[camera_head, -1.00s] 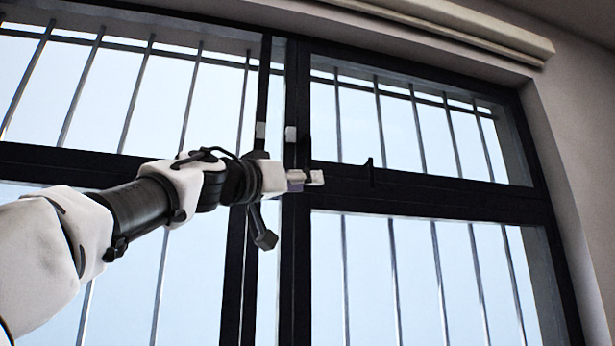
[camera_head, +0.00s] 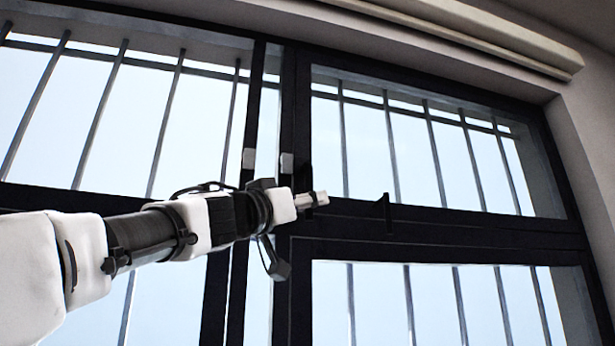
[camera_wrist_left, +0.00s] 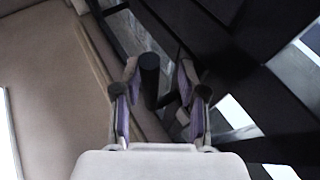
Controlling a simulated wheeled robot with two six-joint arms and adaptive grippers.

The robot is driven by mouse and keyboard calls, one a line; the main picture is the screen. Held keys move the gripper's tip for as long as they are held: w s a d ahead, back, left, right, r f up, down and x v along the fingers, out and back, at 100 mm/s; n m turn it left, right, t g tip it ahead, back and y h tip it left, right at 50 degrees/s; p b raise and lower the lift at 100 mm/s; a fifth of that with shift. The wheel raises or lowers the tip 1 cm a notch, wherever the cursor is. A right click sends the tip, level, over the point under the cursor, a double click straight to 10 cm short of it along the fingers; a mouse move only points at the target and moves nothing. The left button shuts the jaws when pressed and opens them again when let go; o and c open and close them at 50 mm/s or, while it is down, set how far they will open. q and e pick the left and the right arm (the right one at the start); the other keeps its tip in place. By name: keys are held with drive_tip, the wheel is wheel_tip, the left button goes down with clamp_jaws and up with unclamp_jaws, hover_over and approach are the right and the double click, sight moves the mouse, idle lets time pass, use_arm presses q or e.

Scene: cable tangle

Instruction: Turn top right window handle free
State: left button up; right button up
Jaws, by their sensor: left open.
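The top right window (camera_head: 440,218) has a black frame and is closed as far as I can see. A black upright piece like a handle (camera_head: 386,210) stands on its lower rail, to the right of my left gripper (camera_head: 313,199). Another dark piece shows just above the gripper at the frame's left side. In the left wrist view my left gripper (camera_wrist_left: 160,98) is open. A dark rounded bar (camera_wrist_left: 150,78) shows between its two fingers; I cannot tell whether they touch it. I cannot tell which handle this bar is. My right gripper is not in view.
Upright bars (camera_head: 437,155) stand behind the panes. White blocks (camera_head: 287,163) sit on the central frame. A pale beam (camera_head: 470,38) runs along the top of the wall. The room right of the gripper, before the right panes, is clear.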

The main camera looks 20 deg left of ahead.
use_arm(q)
drive_tip(key=shift+s+d+r, duration=0.4)
drive_tip(key=shift+s+d, duration=0.15)
drive_tip(key=shift+s, duration=0.05)
drive_tip(key=shift+w+a+f, duration=0.15)
drive_tip(key=shift+w+a, duration=0.1)
drive_tip(key=shift+w, duration=0.1)
clamp_jaws()
drive_tip(key=shift+d, duration=0.1)
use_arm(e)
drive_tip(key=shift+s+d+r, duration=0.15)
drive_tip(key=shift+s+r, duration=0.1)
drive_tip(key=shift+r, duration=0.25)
